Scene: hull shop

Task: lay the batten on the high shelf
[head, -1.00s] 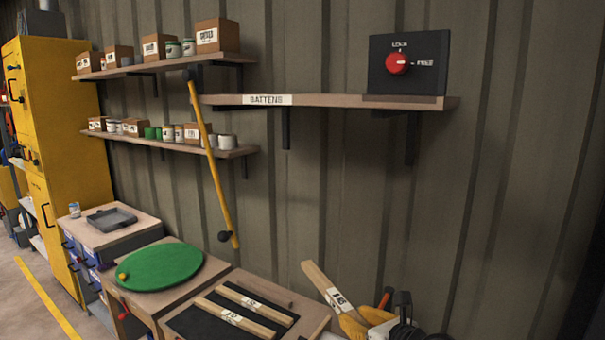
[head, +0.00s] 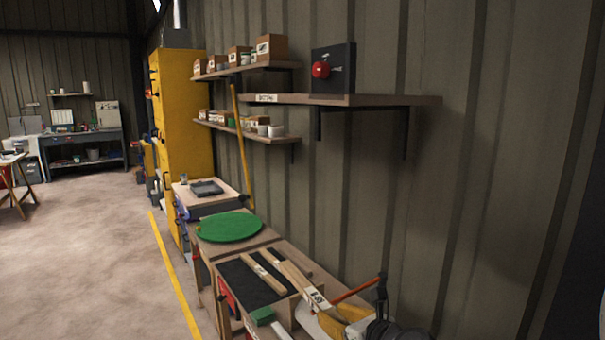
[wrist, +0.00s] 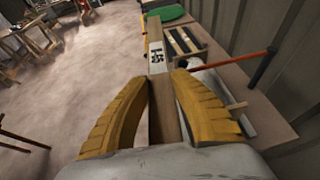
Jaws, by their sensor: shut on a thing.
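My gripper (head: 343,321) is low at the right end of the bench in the head view. Its yellow fingers are shut on a pale wooden batten (head: 301,281) with a white label. In the wrist view the batten (wrist: 157,75) runs forward between the fingers (wrist: 162,105); its near end is hidden by the gripper. The high shelf (head: 385,100), a wooden board on dark brackets with a white label at its left front edge, is on the wall well above my gripper. A dark box with a red knob (head: 321,70) stands on its left part; its right part is bare.
Other battens (head: 262,276) lie on a black mat on the bench. An orange rod with a dark end (wrist: 225,63) sticks up right of my gripper. A green disc (head: 229,227) lies farther along. A yellow pole (head: 242,145) leans by the left shelves. Floor (head: 90,260) left is clear.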

